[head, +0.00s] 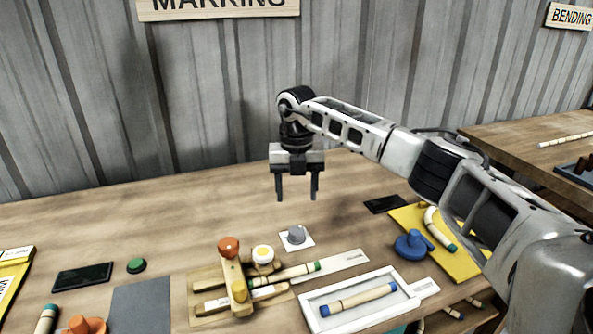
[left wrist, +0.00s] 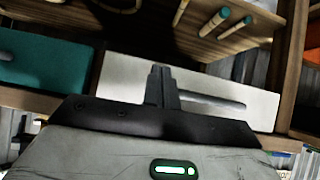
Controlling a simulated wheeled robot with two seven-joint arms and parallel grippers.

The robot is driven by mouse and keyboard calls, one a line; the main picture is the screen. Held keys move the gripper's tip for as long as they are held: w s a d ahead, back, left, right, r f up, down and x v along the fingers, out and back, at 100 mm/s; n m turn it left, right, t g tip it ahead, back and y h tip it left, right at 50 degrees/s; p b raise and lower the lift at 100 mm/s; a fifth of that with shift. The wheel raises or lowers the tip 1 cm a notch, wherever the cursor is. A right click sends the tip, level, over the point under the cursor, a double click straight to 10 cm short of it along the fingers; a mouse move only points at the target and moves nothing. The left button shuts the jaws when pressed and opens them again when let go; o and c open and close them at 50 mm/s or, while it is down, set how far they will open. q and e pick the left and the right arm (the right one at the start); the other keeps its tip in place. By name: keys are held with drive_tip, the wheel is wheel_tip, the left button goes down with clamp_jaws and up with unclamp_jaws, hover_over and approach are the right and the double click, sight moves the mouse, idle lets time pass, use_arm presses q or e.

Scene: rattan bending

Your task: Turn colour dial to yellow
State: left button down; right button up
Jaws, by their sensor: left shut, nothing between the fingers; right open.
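The colour dial appears to be the grey round knob (head: 296,234) on a small white square plate, on the table in the head view. Colour marks on it are too small to read. My right gripper (head: 297,197) points down above and behind the knob, open and empty, with its fingers apart and not touching it. My left gripper (left wrist: 160,72) is seen only in the left wrist view, shut and empty, in front of a white drawer-like panel (left wrist: 120,72) with a grey bar handle (left wrist: 213,103).
A wooden jig (head: 207,306) with an orange-topped lever (head: 229,247) and a yellow-topped white disc (head: 263,253) stands left of the knob. A white tray (head: 310,306) holds a rattan piece (head: 358,299). A blue knob (head: 413,244) stands right. Table behind the knob is clear.

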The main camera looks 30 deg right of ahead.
wheel_tip(320, 180, up, 6)
idle(0.7)
